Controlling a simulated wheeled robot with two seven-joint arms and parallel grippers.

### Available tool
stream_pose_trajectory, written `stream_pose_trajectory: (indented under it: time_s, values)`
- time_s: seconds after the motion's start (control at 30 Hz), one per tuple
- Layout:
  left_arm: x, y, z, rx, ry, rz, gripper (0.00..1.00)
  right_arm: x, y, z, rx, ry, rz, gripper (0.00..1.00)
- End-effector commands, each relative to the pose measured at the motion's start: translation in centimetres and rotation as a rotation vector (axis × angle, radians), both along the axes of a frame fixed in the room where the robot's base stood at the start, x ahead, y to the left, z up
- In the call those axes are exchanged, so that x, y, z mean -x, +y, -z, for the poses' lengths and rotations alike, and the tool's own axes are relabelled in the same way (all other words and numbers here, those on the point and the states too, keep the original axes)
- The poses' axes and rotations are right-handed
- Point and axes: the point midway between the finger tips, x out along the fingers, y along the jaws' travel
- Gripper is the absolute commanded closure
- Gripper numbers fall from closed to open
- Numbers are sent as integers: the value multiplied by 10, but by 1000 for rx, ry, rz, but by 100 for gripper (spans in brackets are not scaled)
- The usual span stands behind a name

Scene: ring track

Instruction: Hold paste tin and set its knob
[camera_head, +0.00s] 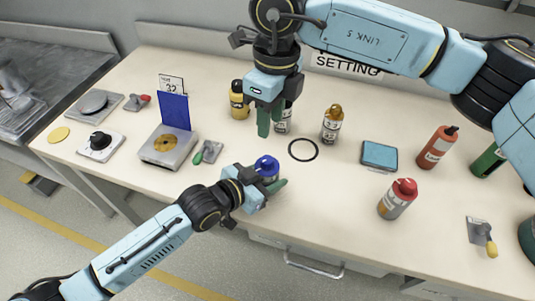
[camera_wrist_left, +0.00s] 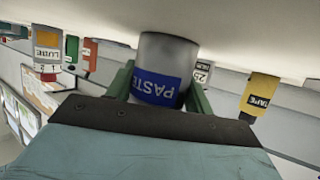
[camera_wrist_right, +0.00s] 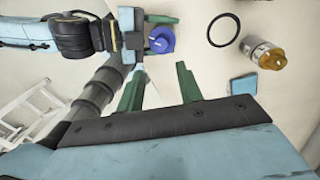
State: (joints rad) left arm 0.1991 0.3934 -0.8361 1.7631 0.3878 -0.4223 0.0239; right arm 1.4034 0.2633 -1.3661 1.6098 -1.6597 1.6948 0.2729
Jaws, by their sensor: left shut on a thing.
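The paste tin is a grey can with a blue label (camera_wrist_left: 157,86) reading PASTE, and it has a blue knob (camera_head: 266,164) on top. It stands near the front edge of the table. My left gripper (camera_head: 268,181) is shut around its body, with a green finger on each side. The blue knob also shows in the right wrist view (camera_wrist_right: 161,40). My right gripper (camera_head: 270,116) is open and empty. It hangs over the table behind the tin, its fingers pointing down and apart from the knob. In the right wrist view its fingers (camera_wrist_right: 159,87) are well spread.
A black ring (camera_head: 303,150) lies right of the paste tin. An orange-capped tin (camera_head: 331,126) and a yellow tin (camera_head: 239,103) stand behind. A red-capped tin (camera_head: 396,199) and blue pad (camera_head: 379,155) are to the right. A blue panel (camera_head: 175,111) stands left, near a card reading 32 (camera_head: 171,83).

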Motion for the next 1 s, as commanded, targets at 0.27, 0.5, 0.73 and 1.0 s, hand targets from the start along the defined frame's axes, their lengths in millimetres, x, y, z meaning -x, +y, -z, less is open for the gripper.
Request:
stream_pose_trajectory:
  time_s: [0.27, 0.5, 0.73, 1.0]
  values:
    - [0, 0, 0, 0, 0, 0, 75, 4, 6, -6, 57, -41, 266, 64]
    - [0, 0, 0, 0, 0, 0, 75, 5, 6, 6, 66, -44, 318, 64]
    - [0, 0, 0, 0, 0, 0, 75, 5, 6, 50, 67, -43, 317, 64]
    - [0, 0, 0, 0, 0, 0, 75, 5, 6, 96, 66, -43, 317, 64]
